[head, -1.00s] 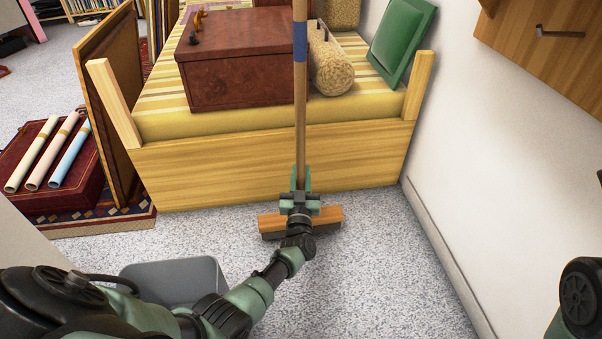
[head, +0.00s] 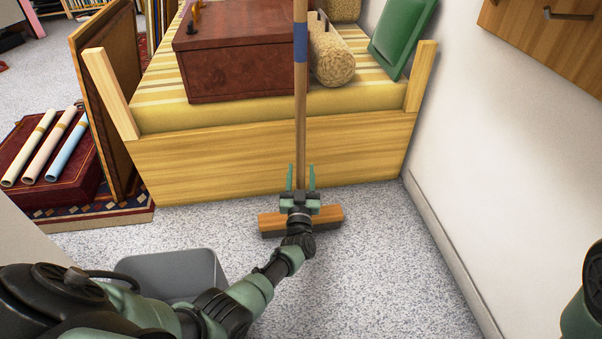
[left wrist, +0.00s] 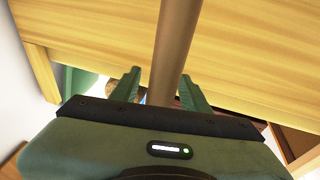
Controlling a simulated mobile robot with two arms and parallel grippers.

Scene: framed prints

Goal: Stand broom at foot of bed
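The broom (head: 300,120) stands upright in front of the bed's wooden footboard (head: 220,170). Its wooden head (head: 330,214) rests on the carpet, bristles down, and its handle rises past the top of the head view. My left gripper (head: 301,178) is low on the handle, just above the broom head. Its fingers are spread on either side of the handle, with a gap showing. The left wrist view shows the handle (left wrist: 174,50) between the open fingers (left wrist: 160,88). Whether the handle touches the footboard is unclear. My right gripper is out of view; only part of that arm shows.
The bed holds a dark red chest (head: 235,65), a beige roll (head: 333,62) and a green panel (head: 400,35). A grey bin (head: 215,270) stands near my left arm. Rolled prints (head: 45,147) lie on a red box at left. The white wall (head: 480,150) bounds the right; carpet before it is clear.

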